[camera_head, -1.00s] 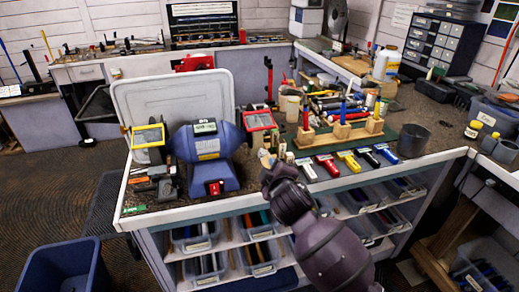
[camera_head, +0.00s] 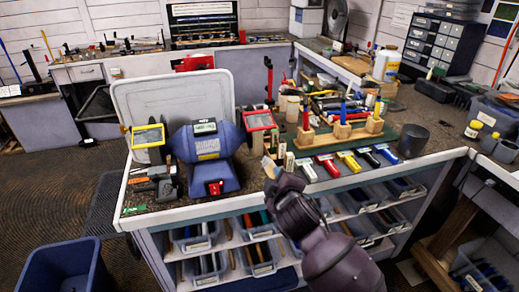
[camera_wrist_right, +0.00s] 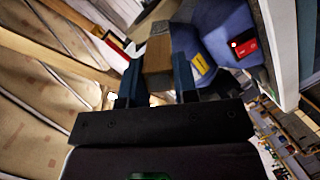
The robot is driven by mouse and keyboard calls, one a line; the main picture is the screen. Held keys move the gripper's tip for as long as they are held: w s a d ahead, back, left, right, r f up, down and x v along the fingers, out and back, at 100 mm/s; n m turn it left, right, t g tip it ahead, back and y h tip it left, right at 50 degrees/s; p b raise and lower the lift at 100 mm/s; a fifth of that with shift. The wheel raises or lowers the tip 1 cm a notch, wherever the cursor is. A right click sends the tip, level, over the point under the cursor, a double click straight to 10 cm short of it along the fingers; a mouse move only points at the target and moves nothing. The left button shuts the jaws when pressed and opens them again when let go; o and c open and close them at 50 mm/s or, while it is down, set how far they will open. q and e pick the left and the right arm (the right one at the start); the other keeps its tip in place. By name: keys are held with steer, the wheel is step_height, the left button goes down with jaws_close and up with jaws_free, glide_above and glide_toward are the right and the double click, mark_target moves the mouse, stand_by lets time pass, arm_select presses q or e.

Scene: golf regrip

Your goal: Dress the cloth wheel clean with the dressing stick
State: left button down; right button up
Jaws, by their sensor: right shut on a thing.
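My right gripper (camera_head: 272,178) is shut on a tan, block-like dressing stick (camera_head: 269,167) in front of the bench edge. In the right wrist view, the gripper (camera_wrist_right: 158,80) has the stick (camera_wrist_right: 158,54) between its two dark blue fingers. The blue bench grinder (camera_head: 208,172) stands to the left on the bench, apart from the stick. It also shows in the right wrist view (camera_wrist_right: 225,35). Its ends carry a yellow-framed shield (camera_head: 147,135) and a red-framed shield (camera_head: 260,119). I cannot tell which end bears the cloth wheel. My left gripper is not in view.
Coloured-handled tools, such as the red one (camera_head: 327,165), lie along the bench front to the right. A grey upright panel (camera_head: 170,90) backs the grinder. Bins (camera_head: 195,239) fill shelves below.

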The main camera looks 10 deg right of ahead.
steer(key=s, duration=0.4)
steer(key=shift+d, duration=0.1)
stand_by(0.5)
